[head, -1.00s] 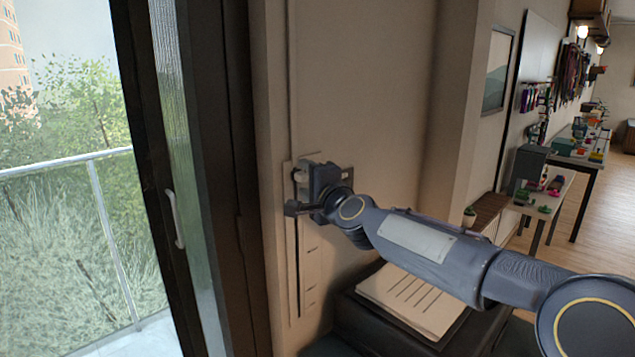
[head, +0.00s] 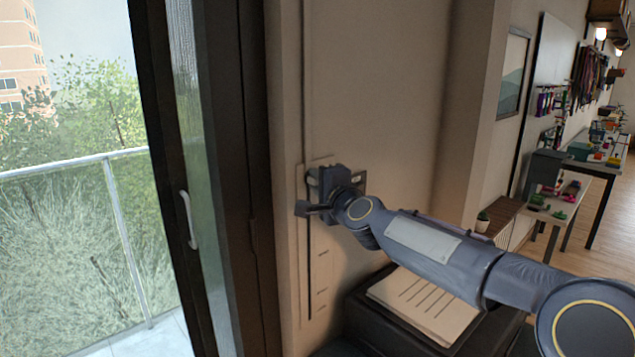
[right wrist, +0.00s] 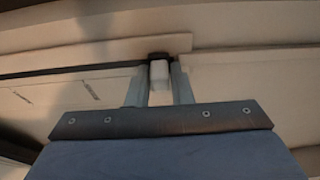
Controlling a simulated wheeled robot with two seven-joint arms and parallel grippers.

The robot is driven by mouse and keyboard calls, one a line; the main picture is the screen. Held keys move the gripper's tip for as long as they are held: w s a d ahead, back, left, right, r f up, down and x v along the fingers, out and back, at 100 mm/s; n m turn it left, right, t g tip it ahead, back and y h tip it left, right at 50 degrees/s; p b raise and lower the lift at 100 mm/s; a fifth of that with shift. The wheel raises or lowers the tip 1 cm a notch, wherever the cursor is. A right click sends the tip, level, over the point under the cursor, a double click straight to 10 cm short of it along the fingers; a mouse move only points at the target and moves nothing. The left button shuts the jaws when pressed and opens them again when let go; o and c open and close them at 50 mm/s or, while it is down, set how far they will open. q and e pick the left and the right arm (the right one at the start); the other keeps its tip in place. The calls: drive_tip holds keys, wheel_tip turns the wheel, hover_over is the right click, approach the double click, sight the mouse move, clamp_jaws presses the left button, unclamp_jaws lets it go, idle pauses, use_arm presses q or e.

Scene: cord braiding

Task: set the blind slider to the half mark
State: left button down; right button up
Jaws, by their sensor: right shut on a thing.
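The blind slider is a pale upright plate (head: 325,275) on the wall beside the dark window frame. It has a dark vertical slot and short marks on its lower half. My right gripper (head: 318,188) is at the upper part of the plate and hides the slot there. In the right wrist view, my right gripper (right wrist: 159,88) has its two fingers on either side of a white knob (right wrist: 159,74), shut on it. The knob has a dark base at the slot. The half mark cannot be told apart for sure. My left gripper is not in view.
A dark box (head: 360,318) with a lined paper (head: 425,300) on it stands below the slider. A glass door with a white handle (head: 188,220) is at the left. A shelf and tables with small items stand at the far right.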

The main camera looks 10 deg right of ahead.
sight(312, 297)
wheel_tip(312, 297, down, 34)
drive_tip(key=b, duration=3.3)
drive_tip(key=shift+f+b, duration=0.2)
drive_tip(key=shift+b, duration=0.1)
drive_tip(key=shift+r, duration=0.1)
drive_tip(key=o, duration=1.1)
drive_tip(key=shift+r, duration=0.1)
drive_tip(key=shift+o, duration=0.2)
